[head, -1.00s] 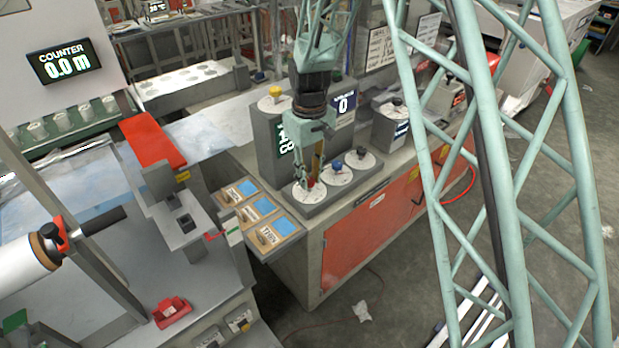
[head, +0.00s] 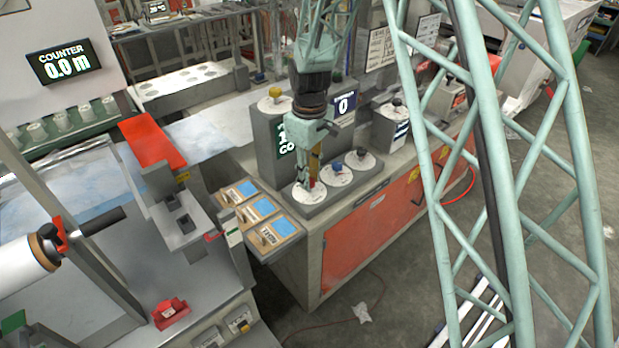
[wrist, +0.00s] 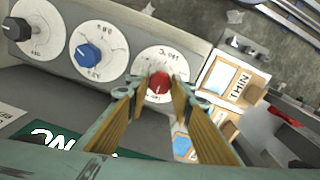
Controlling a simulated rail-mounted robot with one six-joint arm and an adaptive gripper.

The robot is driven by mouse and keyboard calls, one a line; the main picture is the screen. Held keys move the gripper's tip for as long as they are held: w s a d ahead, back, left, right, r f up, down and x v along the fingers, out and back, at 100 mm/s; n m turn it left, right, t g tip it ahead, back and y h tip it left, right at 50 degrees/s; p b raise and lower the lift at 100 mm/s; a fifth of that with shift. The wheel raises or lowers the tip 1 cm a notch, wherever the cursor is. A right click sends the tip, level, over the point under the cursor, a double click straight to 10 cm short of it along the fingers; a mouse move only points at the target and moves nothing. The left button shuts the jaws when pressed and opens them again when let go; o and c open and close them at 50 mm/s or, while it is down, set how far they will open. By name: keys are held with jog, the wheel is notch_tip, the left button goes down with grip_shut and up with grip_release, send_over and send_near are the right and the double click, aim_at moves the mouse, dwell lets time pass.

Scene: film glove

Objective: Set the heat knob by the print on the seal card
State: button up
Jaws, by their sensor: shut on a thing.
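My gripper (wrist: 160,95) points down over the row of dials on the grey console, its fingers closed around the red knob (wrist: 159,86) on a white dial. In the head view the gripper (head: 312,180) hides most of that knob. A blue knob (wrist: 89,55) and a black knob (wrist: 20,28) sit on their own white dials beside it. Sample cards lie on a ledge to the left in the head view; the nearest card (head: 284,226) shows in the wrist view with the print "THIN" (wrist: 239,88). Which card is the seal card I cannot tell.
A yellow knob (head: 275,92) sits on a taller grey box behind, with a green display (head: 285,145) partly hidden by my gripper. A dark display reads 0 (head: 343,105). The floor in front of the red cabinet is mostly clear.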

jog(key=o, duration=0.9)
jog(key=shift+r, duration=0.15)
notch_tip(320, 180, up, 12)
jog(key=shift+f, duration=0.15)
dwell(0.7)
